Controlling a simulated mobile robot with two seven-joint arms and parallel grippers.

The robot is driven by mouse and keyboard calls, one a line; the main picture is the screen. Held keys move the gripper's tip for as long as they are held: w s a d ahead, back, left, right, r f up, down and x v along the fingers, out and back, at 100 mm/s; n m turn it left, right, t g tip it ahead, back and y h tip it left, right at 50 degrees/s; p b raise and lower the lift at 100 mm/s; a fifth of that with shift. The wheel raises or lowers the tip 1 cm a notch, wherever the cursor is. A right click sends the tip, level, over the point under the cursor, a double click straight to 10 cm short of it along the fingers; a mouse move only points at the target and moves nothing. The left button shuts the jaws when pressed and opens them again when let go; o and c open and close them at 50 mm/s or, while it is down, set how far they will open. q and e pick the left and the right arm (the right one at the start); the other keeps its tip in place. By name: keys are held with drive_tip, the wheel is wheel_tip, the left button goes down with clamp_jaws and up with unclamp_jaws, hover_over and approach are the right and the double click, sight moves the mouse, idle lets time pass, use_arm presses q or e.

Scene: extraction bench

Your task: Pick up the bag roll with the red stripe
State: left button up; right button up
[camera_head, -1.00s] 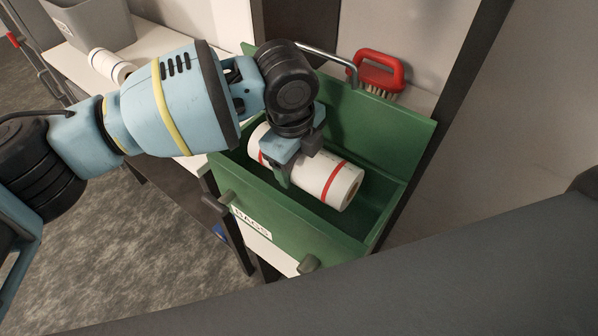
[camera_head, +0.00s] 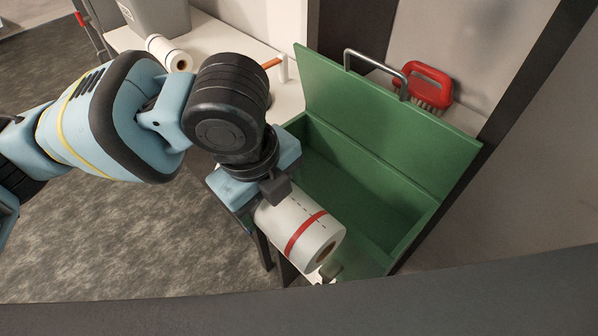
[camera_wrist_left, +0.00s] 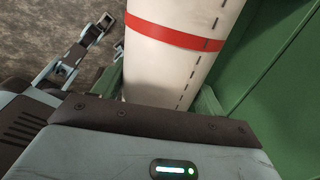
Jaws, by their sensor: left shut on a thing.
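The bag roll with the red stripe (camera_head: 305,226) is white with a dashed line and a red band near its visible end. In the head view it is up at the front left side of the open green box. My left gripper (camera_head: 268,190) is shut on the roll, though its fingers are mostly hidden. In the left wrist view the roll (camera_wrist_left: 176,60) fills the upper middle, with its red band across it.
The green box (camera_head: 392,232) has its lid up and its visible inside is empty. Another white roll (camera_head: 166,52) lies on the white counter (camera_head: 225,45) near a grey bin (camera_head: 160,14). A red brush (camera_head: 428,84) is behind the lid.

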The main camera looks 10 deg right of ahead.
use_arm(q)
drive_tip(key=shift+s+a, duration=0.75)
drive_tip(key=shift+a, duration=0.15)
drive_tip(key=shift+s+a, duration=0.7)
drive_tip(key=shift+a, duration=0.2)
